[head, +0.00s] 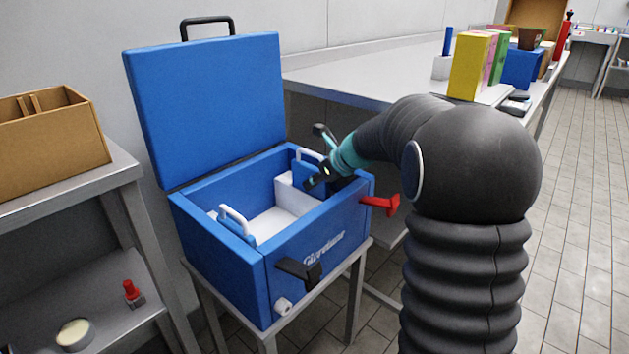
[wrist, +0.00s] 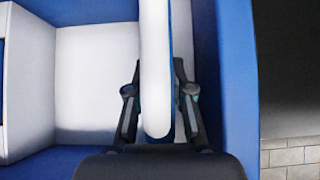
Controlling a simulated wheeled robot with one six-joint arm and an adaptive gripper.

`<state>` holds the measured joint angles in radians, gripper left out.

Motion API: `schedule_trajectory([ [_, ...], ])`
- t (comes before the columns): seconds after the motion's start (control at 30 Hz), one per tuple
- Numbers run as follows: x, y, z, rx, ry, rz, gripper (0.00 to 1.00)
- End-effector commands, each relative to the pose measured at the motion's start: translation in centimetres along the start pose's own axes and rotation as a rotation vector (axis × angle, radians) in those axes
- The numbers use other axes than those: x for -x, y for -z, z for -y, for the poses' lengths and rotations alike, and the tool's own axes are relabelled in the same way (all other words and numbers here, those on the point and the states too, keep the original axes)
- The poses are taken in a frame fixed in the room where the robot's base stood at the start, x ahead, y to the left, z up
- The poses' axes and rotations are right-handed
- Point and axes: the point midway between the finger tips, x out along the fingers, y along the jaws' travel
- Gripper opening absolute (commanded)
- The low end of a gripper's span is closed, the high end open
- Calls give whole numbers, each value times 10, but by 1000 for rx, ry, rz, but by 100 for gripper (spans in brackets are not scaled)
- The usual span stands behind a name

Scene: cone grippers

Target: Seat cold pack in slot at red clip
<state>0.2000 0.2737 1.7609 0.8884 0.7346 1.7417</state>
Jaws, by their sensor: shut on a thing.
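The blue cooler box (head: 310,250) stands open on a stand. The red clip (head: 382,204) sticks out from its right end. A blue cold pack (head: 302,172) with a white handle is inside the right end of the box, on the red clip's side. My gripper (head: 318,180) is down at this pack. In the wrist view, the fingers of my gripper (wrist: 158,95) are on both sides of the white handle (wrist: 156,60), shut on the pack. The pack's lower edge and the slot are hidden by my gripper and the box walls, so I cannot tell how deep it sits.
A second pack with a white handle (head: 235,220) is at the box's left end. The white floor between is bare. The blue lid (head: 205,105) stands raised behind. A black latch (head: 298,270) juts from the front. A shelf (head: 60,205) stands left, a long table (head: 375,85) behind.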

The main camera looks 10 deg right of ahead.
Motion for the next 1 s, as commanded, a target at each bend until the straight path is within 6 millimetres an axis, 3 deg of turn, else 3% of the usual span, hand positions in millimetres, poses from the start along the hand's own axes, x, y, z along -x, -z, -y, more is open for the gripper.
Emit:
schedule_trajectory([
  [0.27, -4, 4, 0, 0, 1, 1, 0],
  [0.3, -4, 4, 0, 0, 1, 1, 31],
  [0.4, -4, 4, 0, 0, 0, 0, 51],
  [0.77, 2, 5, 0, 0, 1, -1, 51],
  [1.0, 43, 5, 2, -1, 5, 1, 51],
])
